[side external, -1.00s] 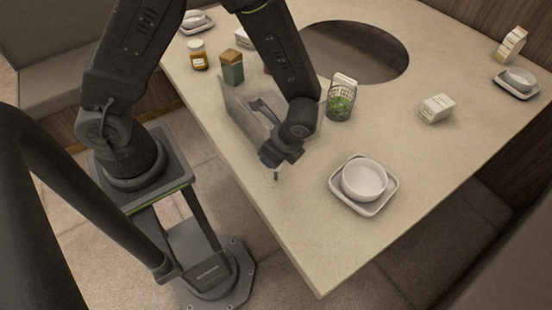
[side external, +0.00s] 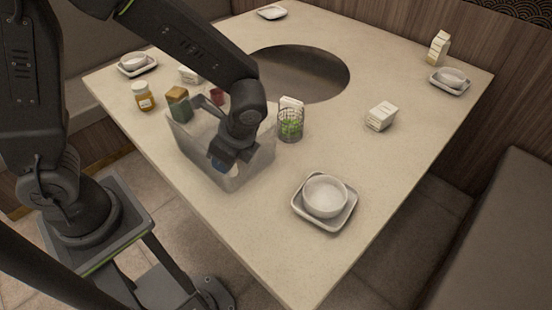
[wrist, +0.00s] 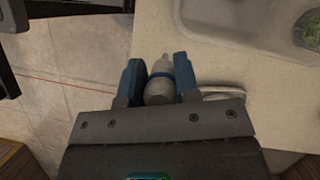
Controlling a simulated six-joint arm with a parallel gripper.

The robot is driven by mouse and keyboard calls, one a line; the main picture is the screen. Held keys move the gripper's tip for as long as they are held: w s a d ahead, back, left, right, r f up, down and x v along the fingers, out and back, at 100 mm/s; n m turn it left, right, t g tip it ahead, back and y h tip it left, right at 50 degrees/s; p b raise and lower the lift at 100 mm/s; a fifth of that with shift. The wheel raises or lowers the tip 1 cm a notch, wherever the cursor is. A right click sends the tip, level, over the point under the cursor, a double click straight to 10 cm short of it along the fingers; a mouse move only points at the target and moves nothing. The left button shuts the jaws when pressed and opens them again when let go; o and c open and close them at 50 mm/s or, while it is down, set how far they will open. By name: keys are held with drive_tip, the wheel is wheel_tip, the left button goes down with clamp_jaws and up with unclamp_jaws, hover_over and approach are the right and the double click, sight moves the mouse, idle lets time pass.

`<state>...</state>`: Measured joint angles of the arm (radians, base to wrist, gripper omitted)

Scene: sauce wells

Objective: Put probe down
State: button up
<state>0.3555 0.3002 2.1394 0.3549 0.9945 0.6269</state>
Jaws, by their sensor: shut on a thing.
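The probe is not clear in the side view.
A green-and-brown box (side external: 178,106), an amber jar (side external: 144,97) and a wire basket with greens (side external: 290,124) stand around the bin. A white bowl (side external: 324,197) sits on a square plate at right. The table (side external: 250,245) is clear near its front edge.

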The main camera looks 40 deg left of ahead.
wheel_tip(320, 180, up, 12)
drive_tip(key=shift+r, duration=0.1)
drive_tip(key=w+a+m+t+h, duration=0.2)
drive_tip(key=w+a+m+t, duration=0.15)
drive_tip(key=w+m, duration=0.85)
drive_tip(key=w+a+m+t+h, duration=0.1)
drive_tip(key=w+a+m+t, duration=0.35)
drive_tip(key=w, duration=1.05)
wheel_tip(320, 180, down, 11)
drive_tip(key=m+g, duration=0.2)
drive_tip(key=m, duration=0.1)
drive_tip(key=w+d+f, duration=0.4)
drive_tip(key=d+f, duration=0.6)
drive_tip(key=f, duration=0.1)
drive_tip(key=shift+d, duration=0.25)
drive_tip(key=shift+n, duration=0.25)
drive_tip(key=o, duration=0.9)
drive_tip(key=shift+f, duration=0.1)
